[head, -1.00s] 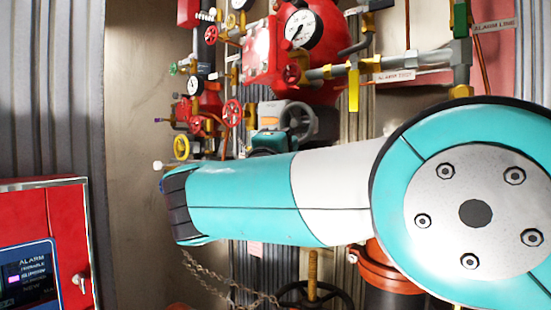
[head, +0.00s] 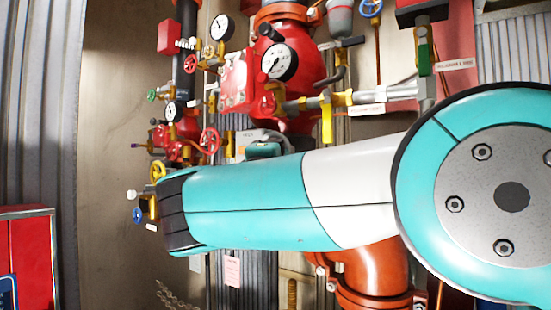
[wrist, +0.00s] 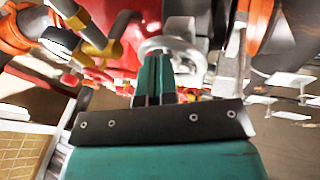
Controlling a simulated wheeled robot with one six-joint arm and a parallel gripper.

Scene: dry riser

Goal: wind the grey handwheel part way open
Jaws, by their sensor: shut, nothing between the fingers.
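The grey handwheel (wrist: 150,44) shows in the wrist view as a pale round rim just beyond my fingertips. My gripper (wrist: 158,60) has its two teal fingers together, pointing at the wheel, with nothing between them. The fingertips overlap the wheel's lower rim in the picture; I cannot tell whether they touch it. In the head view my gripper (head: 265,150) shows only in part above my forearm, and the handwheel is largely hidden there.
A red valve body with a gauge (head: 280,61) stands above the gripper. Red handwheels (head: 209,140) and a yellow handwheel (head: 158,171) are to the left. A yellow lever (head: 327,124) hangs at right. A red cabinet (head: 28,250) stands at lower left.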

